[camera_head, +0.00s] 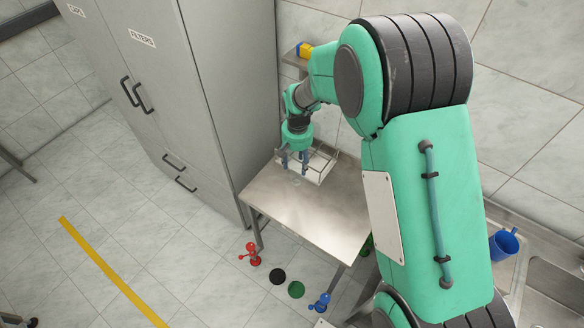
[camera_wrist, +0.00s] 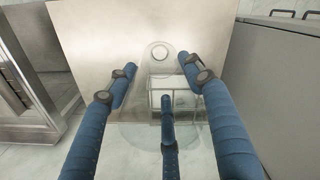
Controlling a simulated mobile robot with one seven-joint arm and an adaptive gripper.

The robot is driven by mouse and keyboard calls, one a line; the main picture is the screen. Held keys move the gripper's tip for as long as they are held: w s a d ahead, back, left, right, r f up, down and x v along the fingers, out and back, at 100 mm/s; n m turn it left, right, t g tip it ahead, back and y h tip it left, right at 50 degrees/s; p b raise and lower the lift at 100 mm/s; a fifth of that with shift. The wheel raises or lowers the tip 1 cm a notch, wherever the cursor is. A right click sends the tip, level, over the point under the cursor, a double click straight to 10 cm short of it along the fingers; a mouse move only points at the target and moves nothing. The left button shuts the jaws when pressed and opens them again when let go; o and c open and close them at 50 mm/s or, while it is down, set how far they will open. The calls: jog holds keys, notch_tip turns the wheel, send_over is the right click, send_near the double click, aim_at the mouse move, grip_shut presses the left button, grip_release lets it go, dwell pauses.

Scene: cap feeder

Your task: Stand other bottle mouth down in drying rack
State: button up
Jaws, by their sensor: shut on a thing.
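My gripper (camera_head: 294,160) is over the back part of the steel table. In the wrist view its blue fingers (camera_wrist: 160,85) are shut around a clear, see-through bottle (camera_wrist: 158,60). The bottle's narrow end shows a pale ring beyond the fingers, and its wide, faint outline lies closer to the camera. In the head view the fingers mostly hide the bottle. The drying rack (camera_head: 321,167) is a pale wire frame on the table, right beside the gripper. It also shows in the wrist view (camera_wrist: 184,99), partly behind the fingers. I cannot tell whether bottle and rack touch.
A tall grey cabinet (camera_head: 215,90) stands close on the left. A shelf with a yellow and blue item (camera_head: 304,50) is behind. A blue jug (camera_head: 503,244) stands by the sink at right. Several coloured items lie on the floor.

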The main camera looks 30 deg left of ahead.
jog(key=w+p, duration=0.2)
jog(key=w, duration=1.5)
notch_tip(320, 180, down, 14)
jog(key=b, duration=0.5)
jog(key=shift+r, duration=0.2)
jog(key=shift+w+f+b, duration=0.1)
jog(key=shift+f+b, duration=0.4)
jog(key=shift+b, duration=0.15)
dwell(0.5)
jog(key=o, duration=1)
jog(key=shift+r, duration=0.1)
jog(key=shift+d+r, duration=0.1)
jog(key=shift+r, duration=5.8)
